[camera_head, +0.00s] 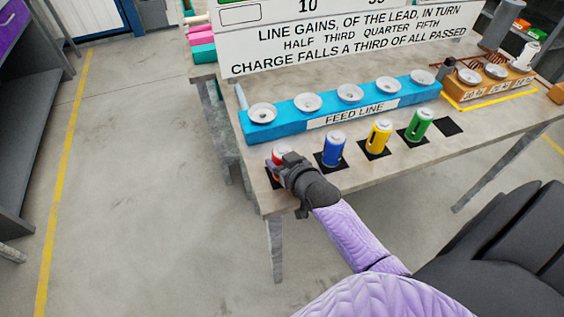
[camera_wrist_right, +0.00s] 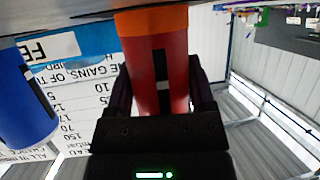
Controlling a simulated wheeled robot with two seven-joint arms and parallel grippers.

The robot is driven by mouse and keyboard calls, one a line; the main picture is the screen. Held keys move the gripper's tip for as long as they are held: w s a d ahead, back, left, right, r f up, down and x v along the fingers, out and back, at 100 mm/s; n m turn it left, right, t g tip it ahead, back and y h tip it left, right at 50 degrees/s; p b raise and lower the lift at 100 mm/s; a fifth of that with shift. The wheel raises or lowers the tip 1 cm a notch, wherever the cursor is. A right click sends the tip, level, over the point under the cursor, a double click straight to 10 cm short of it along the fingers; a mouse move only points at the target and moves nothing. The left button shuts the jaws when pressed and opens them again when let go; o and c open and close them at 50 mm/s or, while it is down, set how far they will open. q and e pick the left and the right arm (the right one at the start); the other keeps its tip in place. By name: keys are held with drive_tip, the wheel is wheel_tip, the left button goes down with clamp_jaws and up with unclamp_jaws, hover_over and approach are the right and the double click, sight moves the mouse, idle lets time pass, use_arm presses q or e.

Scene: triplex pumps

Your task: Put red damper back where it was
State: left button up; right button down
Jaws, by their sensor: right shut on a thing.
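The red damper (camera_head: 279,153) is at the left end of the row of dampers, over or on the leftmost black square (camera_head: 268,182). My right gripper (camera_head: 288,168) is shut on it and hides most of it in the head view. In the right wrist view the picture is upside down, and the red damper (camera_wrist_right: 168,75) with an orange end stands between the fingers (camera_wrist_right: 160,95). Its orange end meets the table surface in the picture; I cannot tell whether it touches. My left gripper is not in view.
Blue (camera_head: 333,150), yellow (camera_head: 378,137) and green (camera_head: 418,126) dampers stand to the right on black squares. Another black square (camera_head: 447,127) is bare. Behind is the blue feed line rack (camera_head: 281,131) with several white cups. A wooden block (camera_head: 490,90) stands at the right.

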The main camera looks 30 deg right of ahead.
unclamp_jaws()
drive_tip(key=shift+s+r, duration=0.1)
drive_tip(key=shift+r, duration=0.1)
drive_tip(key=d+p+v, duration=0.1)
drive_tip(key=p+v, duration=0.3)
drive_tip(key=v, duration=0.7)
drive_tip(key=s+a+f+n+g+y, duration=0.1)
drive_tip(key=s+a+f+g, duration=0.25)
drive_tip(key=s+f, duration=0.5)
drive_tip(key=s+a+f+n+g, duration=0.15)
drive_tip(key=s+f+g, duration=0.3)
drive_tip(key=f, duration=0.75)
drive_tip(key=s+f+g, duration=0.2)
drive_tip(key=s+f, duration=0.1)
drive_tip(key=s, duration=0.4)
drive_tip(key=s+a+f+g, duration=0.1)
drive_tip(key=s+f+g, duration=0.1)
drive_tip(key=s, duration=0.5)
drive_tip(key=shift+s+a+f+n+g, duration=0.35)
drive_tip(key=shift+s+f+n, duration=0.1)
drive_tip(key=shift+f, duration=0.15)
